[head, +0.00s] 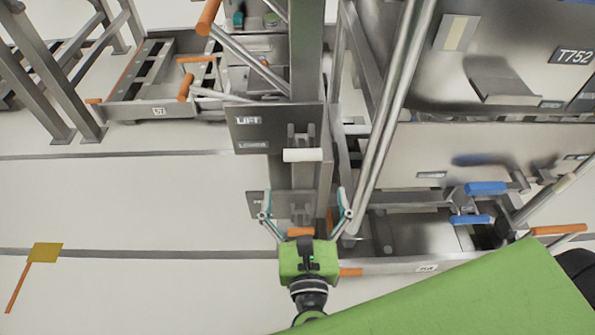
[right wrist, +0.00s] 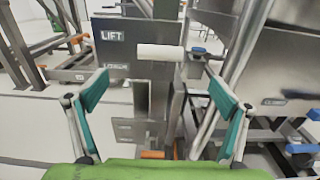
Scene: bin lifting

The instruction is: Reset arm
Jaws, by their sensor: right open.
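My right gripper (head: 304,212) is open and empty, with its two teal-padded fingers spread wide. It is in front of the grey lift column. In the right wrist view the open fingers (right wrist: 158,92) stand on either side of the column's lower part, and nothing is between them in contact. A lever with a white handle (head: 302,155) is just beyond and above the fingertips, in front of a panel marked LIFT and LOWER (head: 262,125). The white handle also shows in the right wrist view (right wrist: 160,52). My left gripper is not in view.
A steel bin marked T752 (head: 520,30) is at the upper right. Below it are blue handles (head: 486,188) and an orange handle (head: 558,230). A low frame with orange handles (head: 150,108) is at the upper left. The floor (head: 120,200) at left is mostly clear.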

